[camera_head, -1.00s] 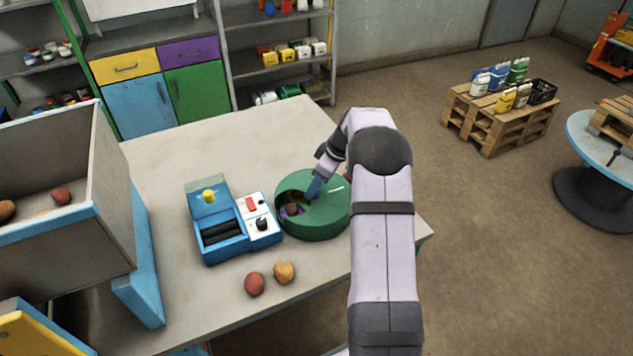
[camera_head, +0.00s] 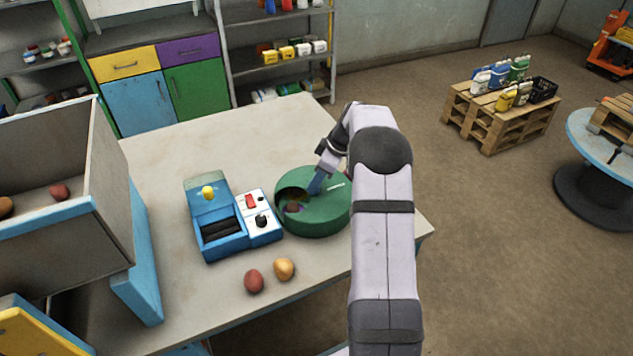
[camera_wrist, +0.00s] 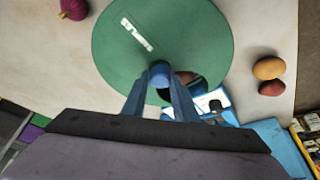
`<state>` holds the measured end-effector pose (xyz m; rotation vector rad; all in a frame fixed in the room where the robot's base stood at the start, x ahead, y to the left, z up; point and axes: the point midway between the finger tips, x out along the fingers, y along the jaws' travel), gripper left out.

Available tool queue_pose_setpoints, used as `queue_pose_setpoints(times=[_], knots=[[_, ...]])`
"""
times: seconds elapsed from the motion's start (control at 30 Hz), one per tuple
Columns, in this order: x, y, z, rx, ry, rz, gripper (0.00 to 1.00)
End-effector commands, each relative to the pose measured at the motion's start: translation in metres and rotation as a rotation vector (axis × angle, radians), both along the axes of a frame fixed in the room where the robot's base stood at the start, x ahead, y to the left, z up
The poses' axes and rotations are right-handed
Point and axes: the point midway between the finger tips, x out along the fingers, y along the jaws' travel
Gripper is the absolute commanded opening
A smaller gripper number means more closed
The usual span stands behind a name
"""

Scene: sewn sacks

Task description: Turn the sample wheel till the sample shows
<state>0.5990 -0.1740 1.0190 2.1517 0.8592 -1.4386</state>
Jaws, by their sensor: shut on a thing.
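The sample wheel is a round green drum (camera_head: 325,215) on the table, with a white mark on top (camera_head: 335,185) and a cut-out at its left side. Reddish and purple bits (camera_head: 292,208) show inside the cut-out, partly hidden by my fingers; I cannot tell what they are. My gripper (camera_head: 315,187) is over the drum top beside the cut-out. In the wrist view, its blue fingers (camera_wrist: 160,80) are shut on a small blue knob (camera_wrist: 159,68) near the opening's edge. The green top (camera_wrist: 175,35) fills the middle there, and the opening is mostly behind the fingers.
A blue device (camera_head: 222,228) with a white control panel (camera_head: 258,212) stands close left of the drum. A red sack (camera_head: 254,281) and a yellow-orange sack (camera_head: 284,269) lie in front. A purple sack (camera_wrist: 74,8) shows in the wrist view. A bin (camera_head: 60,245) stands at left.

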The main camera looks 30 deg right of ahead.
Motion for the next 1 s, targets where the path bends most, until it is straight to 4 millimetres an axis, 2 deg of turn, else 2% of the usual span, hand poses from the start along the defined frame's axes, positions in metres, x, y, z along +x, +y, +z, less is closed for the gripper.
queue_pose_setpoints(times=[1.0], knots=[[0.0041, -0.0026, 0.0026, -0.001, -0.001, 0.500, 0.00]])
